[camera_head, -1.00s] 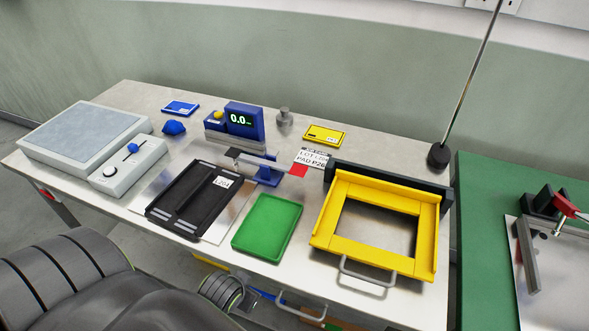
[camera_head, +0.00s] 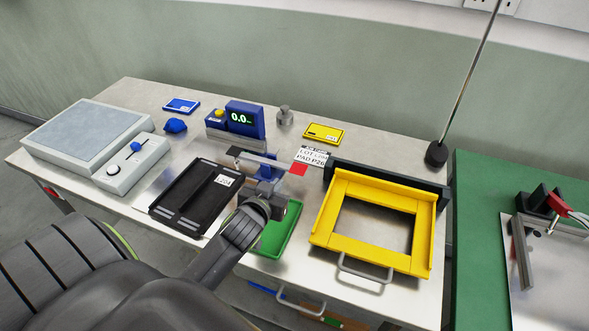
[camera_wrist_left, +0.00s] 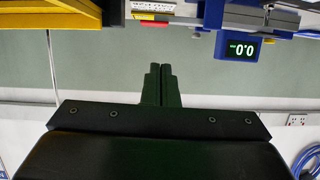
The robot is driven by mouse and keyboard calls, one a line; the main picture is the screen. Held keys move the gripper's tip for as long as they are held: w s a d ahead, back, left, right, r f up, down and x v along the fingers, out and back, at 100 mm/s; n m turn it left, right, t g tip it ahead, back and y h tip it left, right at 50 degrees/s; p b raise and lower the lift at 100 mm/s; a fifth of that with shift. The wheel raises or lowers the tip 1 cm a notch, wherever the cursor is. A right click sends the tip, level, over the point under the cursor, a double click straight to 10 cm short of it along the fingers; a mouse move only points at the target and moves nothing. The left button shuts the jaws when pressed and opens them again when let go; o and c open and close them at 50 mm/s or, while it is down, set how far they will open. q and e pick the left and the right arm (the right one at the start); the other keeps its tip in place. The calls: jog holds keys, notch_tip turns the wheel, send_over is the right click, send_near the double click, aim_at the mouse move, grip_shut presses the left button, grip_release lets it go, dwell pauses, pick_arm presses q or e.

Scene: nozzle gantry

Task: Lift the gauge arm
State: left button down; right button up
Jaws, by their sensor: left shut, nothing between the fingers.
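The gauge arm (camera_head: 262,160) is a thin silver bar with a red tab at its right end. It lies roughly level above the table, by the blue gauge post and behind the black tray. It also shows along the top of the left wrist view (camera_wrist_left: 215,20), beside the blue display. My left gripper (camera_head: 270,178) is shut and empty. It is just in front of the gauge arm, above the far part of the green tray, and hides part of the blue post. Its closed fingers show in the left wrist view (camera_wrist_left: 161,85), apart from the bar. My right gripper is not in view.
A blue display (camera_head: 242,119) reads 0.0 behind the bar. The black tray (camera_head: 196,196) lies left, the green tray (camera_head: 283,232) below my arm, the yellow frame (camera_head: 376,258) right. A grey control box (camera_head: 130,167) and large flat unit (camera_head: 85,140) stand far left.

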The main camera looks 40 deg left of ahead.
pick_arm(q)
jog(key=shift+w+r+t, duration=0.5)
jog(key=shift+w+r, duration=0.3)
jog(key=shift+w, duration=0.25)
jog(key=w+f, duration=0.1)
jog(key=w, duration=0.2)
jog(key=w+a+f+p, duration=0.1)
jog(key=w+f, duration=0.1)
jog(key=w, duration=0.1)
jog(key=w+a+f+p, duration=0.1)
jog(key=w+f, duration=0.1)
jog(key=w, duration=0.1)
jog(key=shift+w+a+f, duration=0.15)
jog(key=shift+w+f, duration=0.05)
jog(key=shift+w, duration=0.05)
jog(key=shift+f, duration=0.55)
